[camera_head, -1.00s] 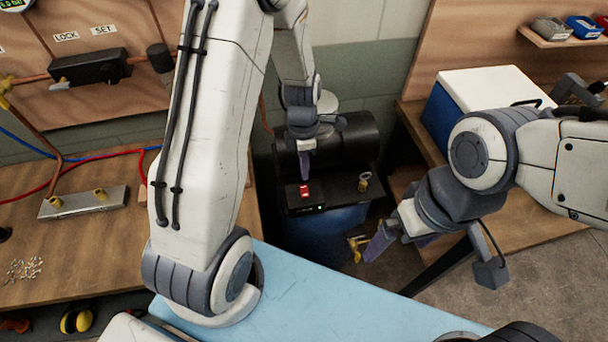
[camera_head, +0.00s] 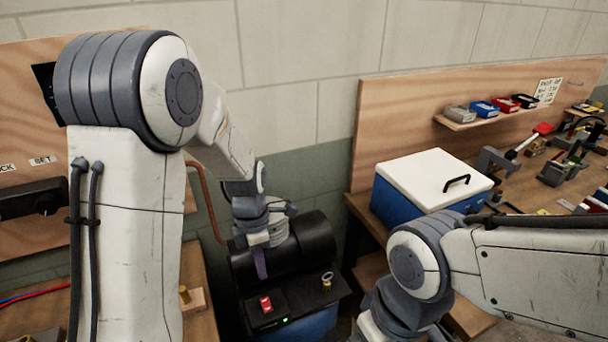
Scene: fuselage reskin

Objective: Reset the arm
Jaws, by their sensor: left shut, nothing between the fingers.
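My left arm rises at the left of the head view and bends down to my left gripper (camera_head: 260,264). The left gripper is shut and empty, with its purple fingers pointing down. It hangs in front of the black cylindrical tank (camera_head: 309,240), above the black panel with a red switch (camera_head: 266,304). I cannot tell whether it touches the machine. My right arm comes in from the right and reaches down at the bottom middle. Its gripper is below the picture edge.
A blue cooler with a white lid (camera_head: 433,176) stands on the right workbench. Behind it, a shelf (camera_head: 494,117) holds several small bins. A clamp-like tool with a red handle (camera_head: 520,146) and other tools lie further right. A copper pipe (camera_head: 204,200) runs down the left wall.

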